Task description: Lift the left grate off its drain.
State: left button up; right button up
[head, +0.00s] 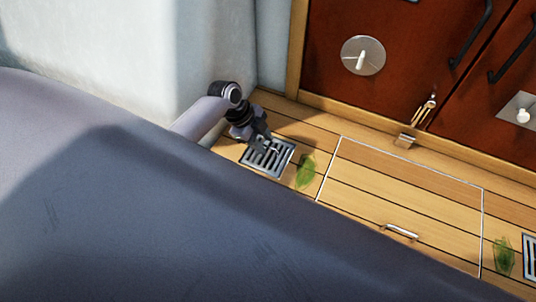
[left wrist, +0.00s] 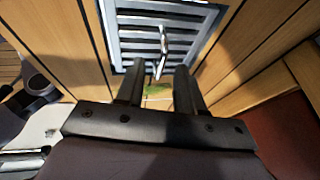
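The left grate (head: 267,157) is a slotted grey metal plate on the wooden floor near the white wall. In the left wrist view the grate (left wrist: 135,43) lies ahead of the fingers, with a light metal handle (left wrist: 164,48) standing up from its middle. My left gripper (head: 264,141) is over the grate's upper part in the head view. My right gripper is not in view.
A green leaf (head: 306,170) lies right of the grate. A floor hatch (head: 400,196) with a handle (head: 400,232) takes up the middle. Another grate (head: 530,257) and leaf (head: 504,256) are at right. Red cabinet doors (head: 400,60) rise behind. A large grey surface (head: 150,220) fills the foreground.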

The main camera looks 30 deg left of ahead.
pick_arm(q)
jog(key=shift+x, duration=0.95)
grip_shut()
jog(key=shift+r, duration=0.1)
dwell(0.6)
